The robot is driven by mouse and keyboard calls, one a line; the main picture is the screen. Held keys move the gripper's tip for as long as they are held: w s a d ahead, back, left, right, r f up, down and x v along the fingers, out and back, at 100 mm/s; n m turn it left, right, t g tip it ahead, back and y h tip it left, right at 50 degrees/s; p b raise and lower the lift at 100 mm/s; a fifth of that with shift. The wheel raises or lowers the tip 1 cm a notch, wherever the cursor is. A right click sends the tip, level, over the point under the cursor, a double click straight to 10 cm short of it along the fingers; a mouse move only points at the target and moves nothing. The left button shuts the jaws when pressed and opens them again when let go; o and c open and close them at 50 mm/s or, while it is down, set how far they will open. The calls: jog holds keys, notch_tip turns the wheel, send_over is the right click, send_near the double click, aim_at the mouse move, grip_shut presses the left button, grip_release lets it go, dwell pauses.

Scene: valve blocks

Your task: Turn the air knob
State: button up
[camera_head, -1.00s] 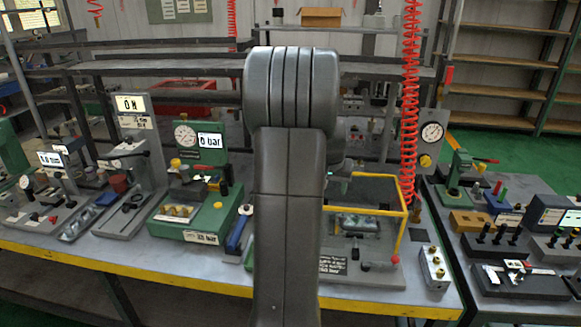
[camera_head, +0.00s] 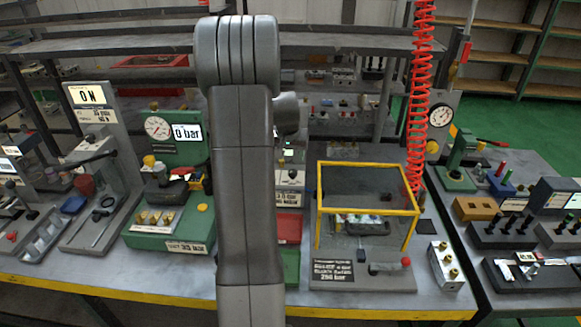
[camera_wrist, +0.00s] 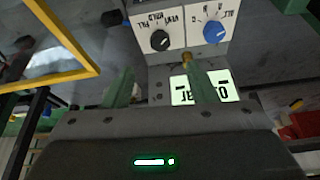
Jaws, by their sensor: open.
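In the wrist view, which shows the panel upside down, a blue knob (camera_wrist: 214,32) sits on a white label plate whose lettering is only partly readable, so I cannot be sure it says air. A black knob (camera_wrist: 160,40) is beside it, with a label reading vent, hold, fill. A lit bar display (camera_wrist: 217,88) lies nearer, partly behind a finger. My gripper (camera_wrist: 159,74) is open, its two greenish fingers apart with nothing between them. The knobs are beyond the fingertips, untouched. In the head view my arm hides the gripper and the knobs.
A yellow-framed clear case (camera_head: 368,212) stands right of my arm; its frame (camera_wrist: 62,75) shows close by in the wrist view. A green gauge unit (camera_head: 172,200) stands to the left. A red coiled hose (camera_head: 418,100) hangs at right. A metal block (camera_head: 444,265) sits near the bench edge.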

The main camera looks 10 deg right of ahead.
aim_at(293, 171)
jog(key=p+x, duration=0.1)
jog(key=x, duration=0.8)
jog(key=shift+w+d+f+p, duration=0.1)
jog(key=shift+w+f+p, duration=0.1)
jog(key=shift+f+p, duration=0.15)
jog(key=c, duration=1)
